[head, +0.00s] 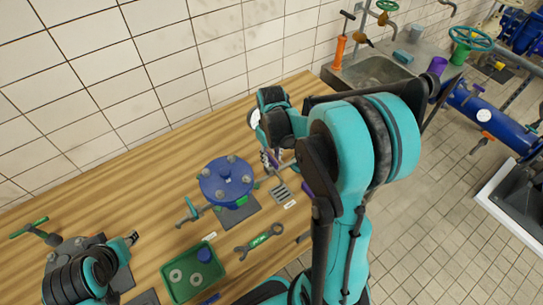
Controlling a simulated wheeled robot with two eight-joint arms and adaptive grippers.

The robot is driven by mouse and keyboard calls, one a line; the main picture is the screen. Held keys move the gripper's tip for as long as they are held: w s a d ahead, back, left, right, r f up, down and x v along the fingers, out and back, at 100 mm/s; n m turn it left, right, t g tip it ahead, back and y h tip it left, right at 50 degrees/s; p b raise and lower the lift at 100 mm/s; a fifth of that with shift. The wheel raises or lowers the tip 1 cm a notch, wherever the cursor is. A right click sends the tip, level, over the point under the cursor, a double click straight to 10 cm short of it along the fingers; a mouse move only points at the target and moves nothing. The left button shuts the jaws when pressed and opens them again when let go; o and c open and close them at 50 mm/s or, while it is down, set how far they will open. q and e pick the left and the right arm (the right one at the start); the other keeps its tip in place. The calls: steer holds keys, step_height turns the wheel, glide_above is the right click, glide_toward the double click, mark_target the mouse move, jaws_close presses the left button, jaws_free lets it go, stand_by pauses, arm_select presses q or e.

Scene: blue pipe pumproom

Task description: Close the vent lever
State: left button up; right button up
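A round blue flanged vessel (226,180) with grey bolts stands on the wooden bench.
A green tray (194,272) with rings and a blue cap, and a wrench (259,242), lie in front of the vessel. A grey fitting with a green-handled lever (35,231) is at the far left. A tiled wall bounds the back; a sink (368,72) stands beyond.

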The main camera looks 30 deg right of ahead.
jaws_close()
steer(key=shift+m, duration=0.5)
steer(key=m+b, duration=0.1)
steer(key=m, duration=0.4)
steer(key=shift+m, duration=0.4)
steer(key=m, duration=1.1)
steer(key=shift+b, duration=0.4)
steer(key=shift+m, duration=0.3)
jaws_free()
